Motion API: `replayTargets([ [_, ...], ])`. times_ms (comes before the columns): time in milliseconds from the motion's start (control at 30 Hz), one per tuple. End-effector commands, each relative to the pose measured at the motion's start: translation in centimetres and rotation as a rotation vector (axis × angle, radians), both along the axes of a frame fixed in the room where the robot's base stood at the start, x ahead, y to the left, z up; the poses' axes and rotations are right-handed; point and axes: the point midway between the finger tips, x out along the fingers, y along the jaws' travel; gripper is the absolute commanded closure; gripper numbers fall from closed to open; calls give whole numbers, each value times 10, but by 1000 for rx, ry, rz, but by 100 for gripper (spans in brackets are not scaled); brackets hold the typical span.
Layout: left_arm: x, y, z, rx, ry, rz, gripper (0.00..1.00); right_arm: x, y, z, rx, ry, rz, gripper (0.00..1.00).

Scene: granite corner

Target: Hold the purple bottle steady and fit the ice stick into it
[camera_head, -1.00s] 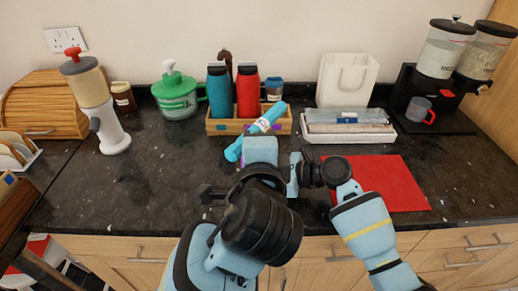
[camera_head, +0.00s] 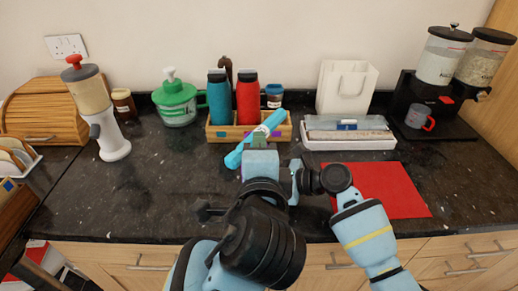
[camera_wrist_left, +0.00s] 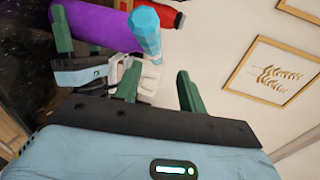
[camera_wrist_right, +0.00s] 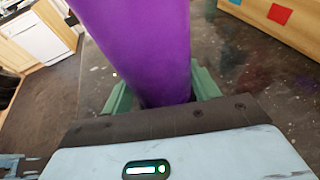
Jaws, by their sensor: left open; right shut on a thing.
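The purple bottle (camera_wrist_right: 135,45) fills the middle of the right wrist view, tilted, between the fingers of my right gripper (camera_wrist_right: 165,90), which is shut on it. It also shows at the upper left of the left wrist view (camera_wrist_left: 95,25). In the head view my left gripper mostly hides it. The cyan ice stick (camera_head: 240,155) lies slanted before the crate; it overlaps the bottle's end in the left wrist view (camera_wrist_left: 146,30). Whether it sits inside cannot be told. My left gripper (camera_wrist_left: 157,70) is open, its fingertips close to the stick's narrow end.
A wooden crate (camera_head: 222,133) holding a teal bottle (camera_head: 217,100) and a red bottle (camera_head: 247,100) stands just behind. A white tray (camera_head: 348,143) and a red mat (camera_head: 385,190) are to the right. The left part of the dark worktop (camera_head: 125,195) is clear.

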Motion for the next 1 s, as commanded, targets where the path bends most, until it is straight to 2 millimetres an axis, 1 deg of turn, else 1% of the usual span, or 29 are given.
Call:
replayTargets([
  [33, -8, -1, 1, -5, 1, -4, 59, -1, 0, -4, -5, 5, 0, 53],
  [200, -35, 0, 6, -5, 2, -2, 59, -1, 0, -4, -5, 5, 0, 53],
  [300, -46, 0, 9, -2, 2, -2, 59, -1, -1, -3, -5, 5, 0, 53],
  [433, -55, 0, 11, -2, 0, -1, 59, -1, -1, -3, -4, 4, 0, 53],
  [633, -57, 1, 11, 2, 1, -1, 59, -1, 0, -3, -4, 4, 0, 53],
  [733, -54, 2, 5, 16, 3, -22, 59, -1, 0, -3, -4, 4, 0, 53],
  [867, -44, 9, -11, 60, 9, -95, 59, 0, -1, -3, -4, 4, 0, 53],
  [1000, -33, 20, -36, 117, 15, -222, 59, -1, -1, -3, -4, 4, 0, 53],
])
